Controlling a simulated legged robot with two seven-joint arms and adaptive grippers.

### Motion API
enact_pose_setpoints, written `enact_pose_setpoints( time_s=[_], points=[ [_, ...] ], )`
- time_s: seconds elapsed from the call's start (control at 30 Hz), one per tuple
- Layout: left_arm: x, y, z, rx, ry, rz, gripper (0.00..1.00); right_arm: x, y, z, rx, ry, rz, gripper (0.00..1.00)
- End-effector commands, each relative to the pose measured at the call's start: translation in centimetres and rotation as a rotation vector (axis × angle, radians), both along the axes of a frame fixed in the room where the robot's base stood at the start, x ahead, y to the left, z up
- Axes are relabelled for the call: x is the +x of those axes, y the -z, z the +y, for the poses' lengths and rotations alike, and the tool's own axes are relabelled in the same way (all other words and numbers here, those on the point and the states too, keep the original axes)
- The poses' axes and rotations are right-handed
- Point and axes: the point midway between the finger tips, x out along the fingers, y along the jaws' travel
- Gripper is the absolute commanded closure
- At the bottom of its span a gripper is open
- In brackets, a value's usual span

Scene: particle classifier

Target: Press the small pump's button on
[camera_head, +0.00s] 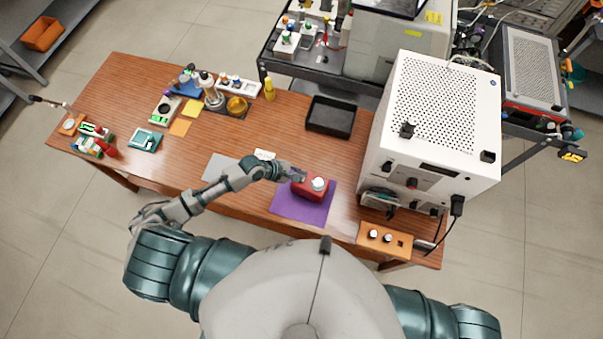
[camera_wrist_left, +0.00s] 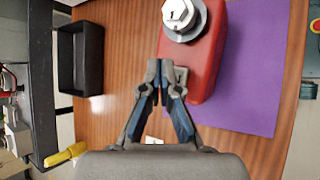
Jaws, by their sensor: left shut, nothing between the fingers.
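The small pump, a red box (camera_head: 309,190) with a round white-and-grey top (camera_head: 319,184), sits on a purple mat (camera_head: 290,208) near the table's front edge. The red body (camera_wrist_left: 206,62) and its white cap (camera_wrist_left: 181,14) also show in the left wrist view. My left gripper (camera_head: 300,176) is at the pump's left end. Its fingertips (camera_wrist_left: 167,68) are closed together with nothing between them, over or against the end of the red body. Contact is hard to tell. I cannot clearly make out the button; the fingers cover part of that end. My right gripper is out of view.
A large white perforated machine (camera_head: 440,120) stands right of the pump. A black tray (camera_head: 330,117) lies behind it. An orange block with knobs (camera_head: 384,240) is at the front right. Bottles and small items crowd the table's far left. The table's middle is mostly clear.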

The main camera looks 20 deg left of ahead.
Motion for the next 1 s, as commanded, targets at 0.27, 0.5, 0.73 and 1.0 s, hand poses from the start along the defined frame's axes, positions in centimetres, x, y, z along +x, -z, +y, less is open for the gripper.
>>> enact_pose_setpoints(
  time_s=[0.27, 0.5, 0.73, 1.0],
  points=[
    [0.0, -0.5, -0.2, 0.0, 0.0, 0.0, 1.0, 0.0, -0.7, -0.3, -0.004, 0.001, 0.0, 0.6],
    [0.0, -0.7, -0.2, 0.0, -0.001, -0.001, 1.0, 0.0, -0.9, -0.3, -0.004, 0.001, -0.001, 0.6],
    [0.0, -2.5, -0.2, -0.002, -0.001, 0.0, 1.0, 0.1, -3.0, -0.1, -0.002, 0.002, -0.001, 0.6],
    [0.0, -4.5, -0.2, -0.001, 0.0, -0.001, 1.0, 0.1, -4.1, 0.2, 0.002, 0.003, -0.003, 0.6]
  ],
)
